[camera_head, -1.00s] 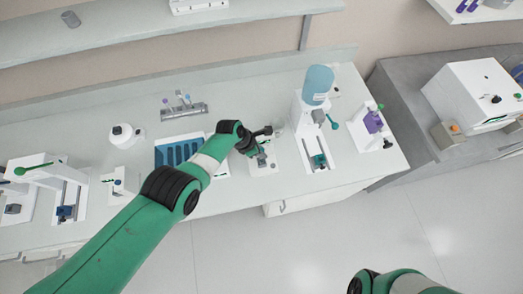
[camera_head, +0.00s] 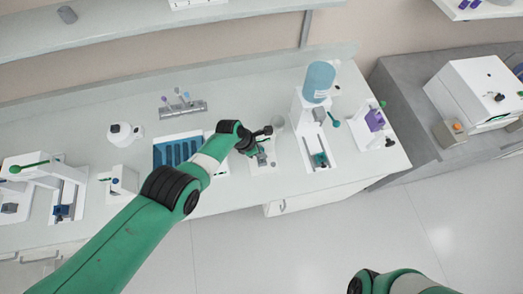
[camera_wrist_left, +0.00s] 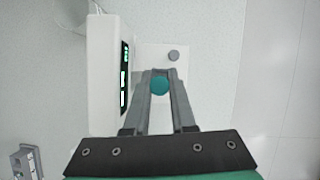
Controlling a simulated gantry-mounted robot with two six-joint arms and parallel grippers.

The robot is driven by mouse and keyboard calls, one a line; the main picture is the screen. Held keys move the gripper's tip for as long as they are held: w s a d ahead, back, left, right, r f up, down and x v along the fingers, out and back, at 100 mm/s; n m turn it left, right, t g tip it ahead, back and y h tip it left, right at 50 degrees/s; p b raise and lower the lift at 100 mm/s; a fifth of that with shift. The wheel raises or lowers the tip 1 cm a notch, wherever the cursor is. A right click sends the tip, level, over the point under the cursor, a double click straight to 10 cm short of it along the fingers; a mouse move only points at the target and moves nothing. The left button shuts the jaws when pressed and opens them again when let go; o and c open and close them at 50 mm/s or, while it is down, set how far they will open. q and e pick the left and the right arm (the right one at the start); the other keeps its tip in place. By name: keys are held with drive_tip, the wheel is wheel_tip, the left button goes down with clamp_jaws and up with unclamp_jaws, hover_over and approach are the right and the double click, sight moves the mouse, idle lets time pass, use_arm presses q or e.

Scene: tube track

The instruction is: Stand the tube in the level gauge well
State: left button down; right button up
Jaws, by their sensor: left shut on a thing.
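My left gripper (camera_wrist_left: 159,82) is shut on a tube, of which only the round teal cap (camera_wrist_left: 160,86) shows between the fingertips. The tube's body and its lower end are hidden below the cap. The cap is seen from nearly straight above, over the white base of the level gauge (camera_wrist_left: 110,75), a white housing with a lit display strip. A grey round knob (camera_wrist_left: 174,55) sits on that base beyond the fingertips. The well itself is hidden. In the head view the left gripper (camera_head: 262,142) is over this small white station. My right gripper is out of the picture.
A blue rack (camera_head: 178,150) stands left of the gripper, and a white dispenser with a blue bottle (camera_head: 319,82) stands to the right. A pale cup (camera_head: 278,122) is close behind the gripper. A grey holder (camera_head: 183,108) with thin sticks lies at the back.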

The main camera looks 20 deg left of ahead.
use_arm(q)
drive_tip(key=c, duration=0.7)
unclamp_jaws()
drive_tip(key=shift+o, duration=0.2)
drive_tip(key=shift+r+p, duration=0.6)
drive_tip(key=p+v, duration=1)
drive_tip(key=p, duration=0.1)
drive_tip(key=shift+s+a, duration=0.15)
drive_tip(key=shift+s, duration=0.1)
drive_tip(key=shift+r, duration=0.15)
